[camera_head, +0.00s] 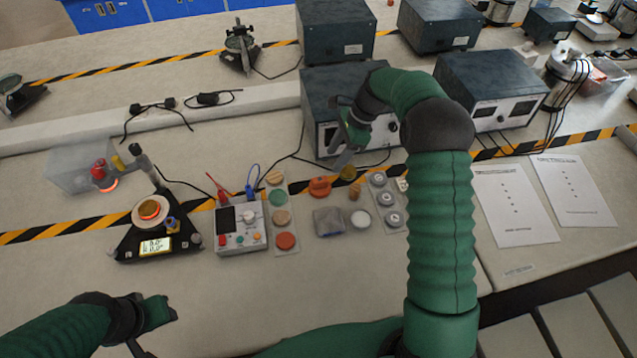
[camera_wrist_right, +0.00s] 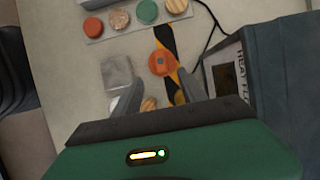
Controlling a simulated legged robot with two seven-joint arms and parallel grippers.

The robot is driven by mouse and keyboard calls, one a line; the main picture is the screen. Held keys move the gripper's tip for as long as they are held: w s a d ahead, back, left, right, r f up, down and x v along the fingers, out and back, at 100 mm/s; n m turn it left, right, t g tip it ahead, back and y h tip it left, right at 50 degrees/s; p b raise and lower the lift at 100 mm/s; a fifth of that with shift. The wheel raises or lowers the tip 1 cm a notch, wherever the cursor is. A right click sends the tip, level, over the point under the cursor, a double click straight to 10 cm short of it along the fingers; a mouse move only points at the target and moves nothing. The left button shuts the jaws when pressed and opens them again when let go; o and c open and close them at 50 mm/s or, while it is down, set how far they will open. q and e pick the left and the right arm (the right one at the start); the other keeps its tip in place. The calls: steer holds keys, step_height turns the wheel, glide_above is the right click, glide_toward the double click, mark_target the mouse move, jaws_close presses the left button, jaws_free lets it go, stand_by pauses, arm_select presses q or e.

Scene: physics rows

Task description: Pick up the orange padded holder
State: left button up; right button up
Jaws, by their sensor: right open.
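The orange padded holder (camera_head: 320,187) lies on the table, a rounded orange piece with a raised part on top. In the right wrist view the orange holder (camera_wrist_right: 162,63) lies just beyond the fingertips, on or beside the striped tape. My right gripper (camera_head: 346,158) is above the table, behind and right of the holder. Its two fingers (camera_wrist_right: 158,88) are apart, with nothing held. My left gripper (camera_head: 158,318) is low at the left, far from the holder; its jaw state is unclear.
Around the holder are a grey square pad (camera_head: 328,222), a white round piece (camera_head: 360,219), a wooden piece (camera_head: 355,190) and a strip of coloured discs (camera_head: 285,241). A meter box (camera_head: 240,230) stands left. Dark instrument boxes (camera_head: 340,85) stand close behind my right gripper.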

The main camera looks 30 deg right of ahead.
mark_target(321, 179)
steer(key=x, duration=0.5)
steer(key=shift+w+f, duration=0.1)
steer(key=shift+f, duration=0.3)
steer(key=shift+d+f, duration=0.1)
steer(key=shift+f, duration=0.25)
steer(key=x, duration=0.2)
steer(key=a+x, duration=0.1)
steer(key=x, duration=0.1)
steer(key=shift+w+a+f+p, duration=0.1)
steer(key=shift+w+f+p, duration=0.05)
steer(key=shift+p, duration=0.15)
steer(key=shift+a, duration=0.3)
steer(key=shift+d, duration=0.3)
jaws_close()
